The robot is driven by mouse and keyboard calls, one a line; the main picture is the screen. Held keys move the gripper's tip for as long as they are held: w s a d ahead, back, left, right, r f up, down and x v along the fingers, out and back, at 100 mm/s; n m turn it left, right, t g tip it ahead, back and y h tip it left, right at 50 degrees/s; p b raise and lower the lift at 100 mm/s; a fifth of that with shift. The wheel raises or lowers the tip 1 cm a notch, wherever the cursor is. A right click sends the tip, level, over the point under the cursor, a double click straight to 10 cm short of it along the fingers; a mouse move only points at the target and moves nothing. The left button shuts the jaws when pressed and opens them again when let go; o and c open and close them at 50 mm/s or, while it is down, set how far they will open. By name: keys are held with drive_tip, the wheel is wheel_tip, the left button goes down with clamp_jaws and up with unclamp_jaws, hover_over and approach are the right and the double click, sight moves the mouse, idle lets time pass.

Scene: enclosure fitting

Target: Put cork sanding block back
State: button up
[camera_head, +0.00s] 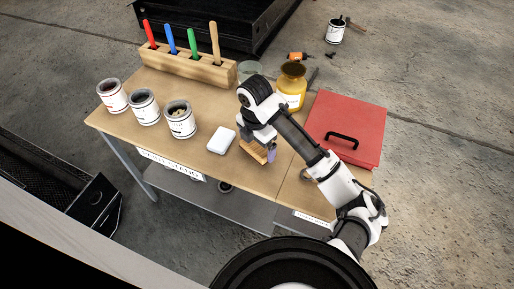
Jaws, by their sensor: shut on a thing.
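My gripper (263,149) is at the end of my white and black arm, pointing down over the front middle of the wooden bench (196,100). It is shut on a tan-brown block, which looks like the cork sanding block (252,152). The block is tilted in the picture and partly hidden by the gripper. I cannot tell whether it touches the bench top. A small purple part (271,157) shows beside it at the gripper.
A white block (221,140) lies just left of the gripper. Several white cans, including one with contents (181,122), stand further left. A wooden rack (190,68) of coloured handles stands behind. A yellow jar (291,88) and red case (347,125) are to the right.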

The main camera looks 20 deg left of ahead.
drive_tip(key=shift+f, duration=1.2)
